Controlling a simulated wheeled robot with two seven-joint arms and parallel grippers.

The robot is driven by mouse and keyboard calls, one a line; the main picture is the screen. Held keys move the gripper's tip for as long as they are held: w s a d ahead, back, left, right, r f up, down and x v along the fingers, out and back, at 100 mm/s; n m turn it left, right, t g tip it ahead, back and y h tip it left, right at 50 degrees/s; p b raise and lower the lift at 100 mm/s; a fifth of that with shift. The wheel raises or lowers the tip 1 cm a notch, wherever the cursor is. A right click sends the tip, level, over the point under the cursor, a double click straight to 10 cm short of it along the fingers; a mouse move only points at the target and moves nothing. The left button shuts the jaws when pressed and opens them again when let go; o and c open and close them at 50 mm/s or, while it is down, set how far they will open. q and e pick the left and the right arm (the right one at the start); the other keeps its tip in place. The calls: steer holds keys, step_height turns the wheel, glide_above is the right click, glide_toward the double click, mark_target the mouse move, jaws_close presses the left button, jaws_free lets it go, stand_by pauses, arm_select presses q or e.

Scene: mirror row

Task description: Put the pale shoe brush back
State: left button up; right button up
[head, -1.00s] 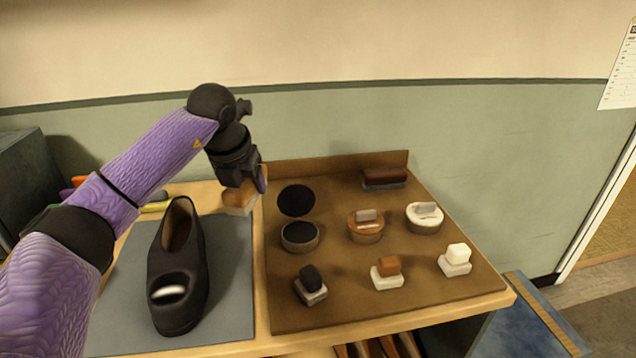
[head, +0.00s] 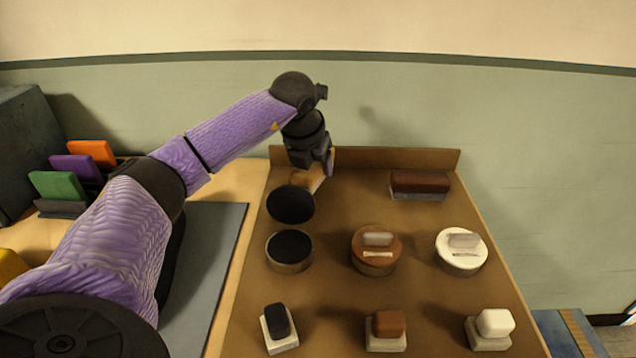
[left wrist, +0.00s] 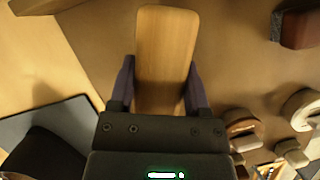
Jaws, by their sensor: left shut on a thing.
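The pale shoe brush (head: 311,180), with a light wooden back, is held in my left gripper (head: 318,167). In the left wrist view the brush (left wrist: 166,45) lies between the two fingers of the gripper (left wrist: 160,80), which are shut on its sides. The brush is over the back left of the brown board (head: 345,205), behind the open black tin. Its underside is hidden, and I cannot tell whether it touches the board. A dark red-brown brush (head: 419,183) lies at the back right of the board. My right gripper is not in view.
Open black tin (head: 290,249), brown tin (head: 375,252) and white tin (head: 461,250) stand mid-board, with small daubers (head: 386,327) in front. A raised ledge (head: 400,157) edges the back. My arm mostly hides the dark shoe (head: 175,255) on the grey mat (head: 215,260).

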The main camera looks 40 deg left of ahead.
arm_select(q)
step_height(320, 180, down, 3)
steer(key=shift+f+b, duration=0.15)
steer(key=shift+b, duration=0.3)
steer(key=o, duration=1.2)
steer(key=shift+o, duration=0.2)
steer(key=shift+r, duration=0.2)
steer(key=p+v, duration=0.2)
steer(key=v, duration=0.5)
steer(key=shift+w+p, duration=0.1)
steer(key=shift+p, duration=0.3)
steer(key=shift+r, duration=0.25)
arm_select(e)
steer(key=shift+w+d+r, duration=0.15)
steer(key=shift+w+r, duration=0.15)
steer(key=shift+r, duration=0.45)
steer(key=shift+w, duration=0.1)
